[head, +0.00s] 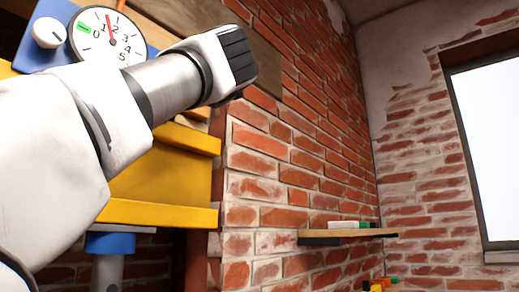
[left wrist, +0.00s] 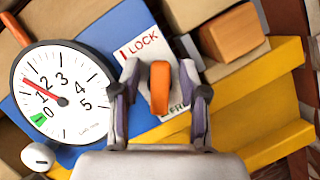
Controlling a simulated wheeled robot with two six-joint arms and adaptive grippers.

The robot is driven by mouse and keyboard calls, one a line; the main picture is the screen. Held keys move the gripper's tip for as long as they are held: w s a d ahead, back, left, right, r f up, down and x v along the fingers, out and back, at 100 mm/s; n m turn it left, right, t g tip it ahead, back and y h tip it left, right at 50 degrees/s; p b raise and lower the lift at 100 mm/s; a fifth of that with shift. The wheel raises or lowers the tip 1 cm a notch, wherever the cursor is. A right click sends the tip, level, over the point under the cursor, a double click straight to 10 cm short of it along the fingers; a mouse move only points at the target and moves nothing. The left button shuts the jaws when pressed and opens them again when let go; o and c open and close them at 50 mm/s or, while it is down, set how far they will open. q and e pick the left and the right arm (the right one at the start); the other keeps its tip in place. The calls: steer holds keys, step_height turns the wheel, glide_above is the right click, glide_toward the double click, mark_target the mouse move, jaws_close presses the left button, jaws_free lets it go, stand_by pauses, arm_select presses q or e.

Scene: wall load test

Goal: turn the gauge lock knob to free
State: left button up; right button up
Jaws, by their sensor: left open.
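The orange lock knob (left wrist: 160,90) shows in the left wrist view on a white plate (left wrist: 136,48) marked LOCK at the upper left and FREE at the lower right, partly covered. The knob's bar stands nearly upright in that picture; I cannot tell which word it is set to. My left gripper (left wrist: 161,68) is open, with one finger on each side of the knob; contact is unclear. The round gauge (left wrist: 62,98) is left of it, its red needle near 1–2. The gauge also shows in the head view (head: 123,48), where my arm hides the orange knob. My right gripper is not in view.
A white round knob (head: 48,32) sits beside the gauge on the blue panel (head: 68,10). Yellow beams (head: 150,213) run below the panel. A wooden block (left wrist: 232,34) is right of the plate. A brick wall, a small shelf (head: 345,236) and a window lie to the right.

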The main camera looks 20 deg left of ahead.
arm_select(q)
steer(key=shift+w+a+f, duration=0.15)
steer(key=shift+w+a, duration=0.1)
steer(key=shift+a, duration=0.25)
steer(key=shift+s+d, duration=0.15)
steer(key=shift+d, duration=0.15)
steer(key=shift+s+d+r, duration=0.15)
steer(key=shift+d+r, duration=0.05)
steer(key=shift+d, duration=0.2)
steer(key=shift+c, duration=1.3)
steer(key=shift+d, duration=0.2)
jaws_close()
